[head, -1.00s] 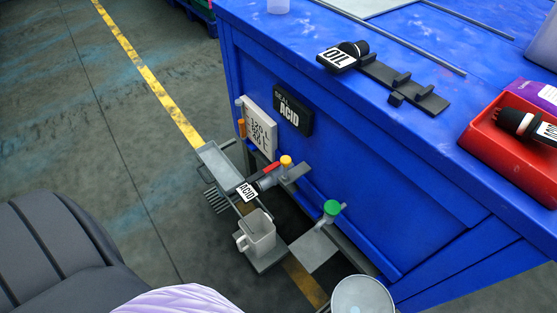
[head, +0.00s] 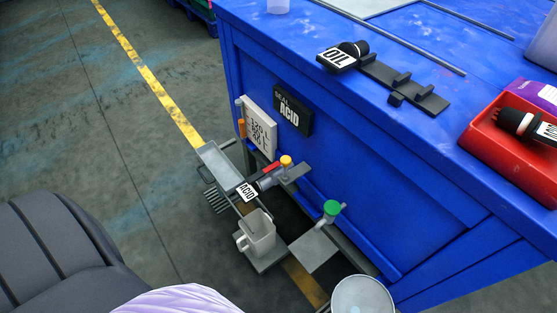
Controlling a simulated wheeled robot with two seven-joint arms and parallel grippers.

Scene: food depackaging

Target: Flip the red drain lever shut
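The red drain lever (head: 271,168) is a small red bar at the fitting on the side of the blue cabinet, beside a yellow-orange knob (head: 286,161). A dark piece with a white ACID label (head: 247,191) hangs just below and left of it. A grey mug (head: 257,235) stands below on a small grey platform (head: 272,262). The lever is small here, and I cannot tell its exact angle. Neither of my grippers is in view, and nothing is touching the lever.
A green knob (head: 331,208) sits right of the lever, and a round pale container (head: 362,297) is at the bottom. The blue cabinet top (head: 400,130) carries a black OIL-labelled part (head: 337,58) and a red tray (head: 480,146). Open floor (head: 95,140) lies left.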

